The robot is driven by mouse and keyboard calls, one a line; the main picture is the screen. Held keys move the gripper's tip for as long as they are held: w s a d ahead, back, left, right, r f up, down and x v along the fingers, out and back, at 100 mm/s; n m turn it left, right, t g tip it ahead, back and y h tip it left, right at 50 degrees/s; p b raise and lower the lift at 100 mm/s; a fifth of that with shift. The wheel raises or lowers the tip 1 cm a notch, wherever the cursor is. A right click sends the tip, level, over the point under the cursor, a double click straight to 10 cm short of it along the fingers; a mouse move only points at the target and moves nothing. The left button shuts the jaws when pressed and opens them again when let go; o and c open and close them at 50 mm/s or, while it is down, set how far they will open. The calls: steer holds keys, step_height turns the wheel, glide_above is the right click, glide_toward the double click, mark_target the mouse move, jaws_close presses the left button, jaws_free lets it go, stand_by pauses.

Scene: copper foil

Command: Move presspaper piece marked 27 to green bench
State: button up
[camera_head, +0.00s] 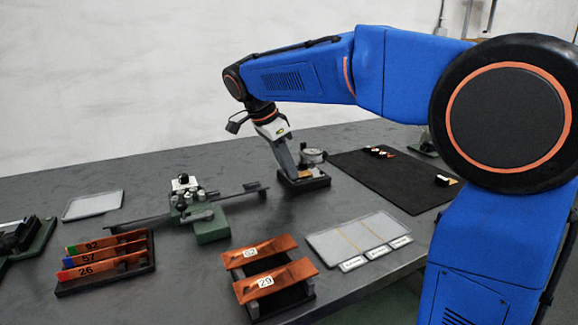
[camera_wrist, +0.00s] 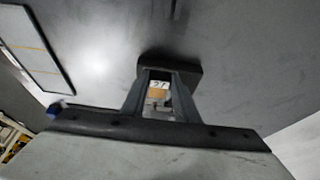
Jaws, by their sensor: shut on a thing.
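My gripper (camera_head: 303,174) is low over the dark base of a dial gauge stand (camera_head: 313,157), at the middle back of the table. In the wrist view, my gripper (camera_wrist: 160,82) is shut on a small tan presspaper piece (camera_wrist: 156,95) with a white label reading 27. The piece (camera_head: 307,175) shows only as a small tan patch in the head view. A green bench-like fixture (camera_head: 212,228) with a long rail stands left of my gripper. Another green fixture (camera_head: 40,238) is cut off at the left edge. I cannot tell which is the green bench.
A rack with copper strips (camera_head: 100,262) marked 92, 57 and 26 stands front left. Copper pieces (camera_head: 265,285) marked 62 and 29 rest on a stand at front. A divided grey tray (camera_head: 330,245), a dark mat (camera_head: 395,185) and a grey plate (camera_head: 92,205) lie around.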

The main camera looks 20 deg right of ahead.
steer(key=shift+s+a, duration=0.15)
steer(key=shift+a, duration=0.65)
steer(key=shift+s+a, duration=0.15)
steer(key=shift+a, duration=0.65)
steer(key=shift+r, duration=0.1)
step_height(320, 180, up, 7)
stand_by(1.6)
steer(key=shift+s, duration=0.1)
stand_by(0.4)
